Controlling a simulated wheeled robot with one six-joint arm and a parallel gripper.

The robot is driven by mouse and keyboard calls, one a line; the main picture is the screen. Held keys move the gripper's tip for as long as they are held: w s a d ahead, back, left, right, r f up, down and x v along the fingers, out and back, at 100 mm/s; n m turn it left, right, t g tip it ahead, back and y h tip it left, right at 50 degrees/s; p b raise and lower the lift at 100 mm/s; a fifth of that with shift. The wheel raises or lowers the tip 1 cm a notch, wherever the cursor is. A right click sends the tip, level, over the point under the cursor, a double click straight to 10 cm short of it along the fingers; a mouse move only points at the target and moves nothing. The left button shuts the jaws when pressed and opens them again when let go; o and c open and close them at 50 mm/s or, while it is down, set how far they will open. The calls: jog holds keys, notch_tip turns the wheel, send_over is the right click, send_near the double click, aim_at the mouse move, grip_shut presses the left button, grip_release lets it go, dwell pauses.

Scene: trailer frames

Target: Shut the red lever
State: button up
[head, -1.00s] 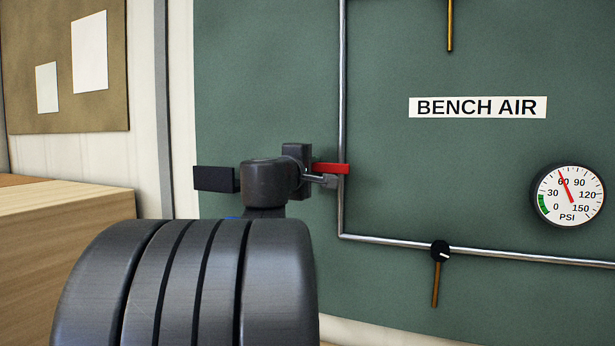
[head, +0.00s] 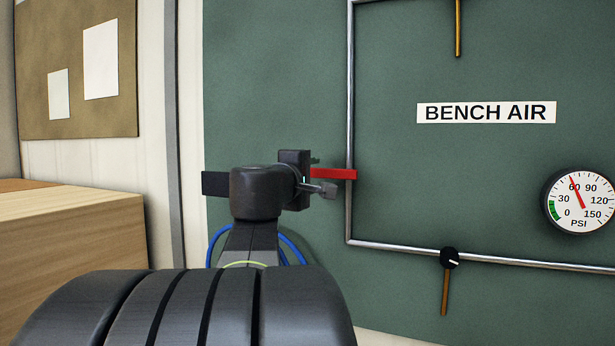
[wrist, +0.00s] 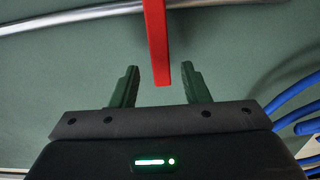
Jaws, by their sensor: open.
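The red lever (head: 333,174) juts out level to the left from the vertical pipe (head: 351,120), lying across it. In the wrist view the red lever (wrist: 156,40) comes down from the pipe at the top, and its free end is at the gap between the two dark green fingers. My gripper (head: 322,187) is in front of the panel by the lever's left end, and part of it hides that end. In the wrist view my gripper (wrist: 160,67) is open, with a finger on each side of the lever and visible space between.
The green panel (head: 280,70) carries a BENCH AIR label (head: 486,112) and a pressure gauge (head: 579,201). A brass handle (head: 458,28) hangs at the top, and an orange-brown handle (head: 445,290) hangs from the lower pipe. A wooden cabinet (head: 90,240) stands at left.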

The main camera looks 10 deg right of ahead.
aim_at(318, 173)
jog(key=v, duration=0.9)
jog(key=shift+b, duration=0.3)
jog(key=p+x, duration=0.1)
jog(key=x, duration=1.3)
jog(key=shift+s, duration=0.1)
jog(key=shift+p, duration=0.3)
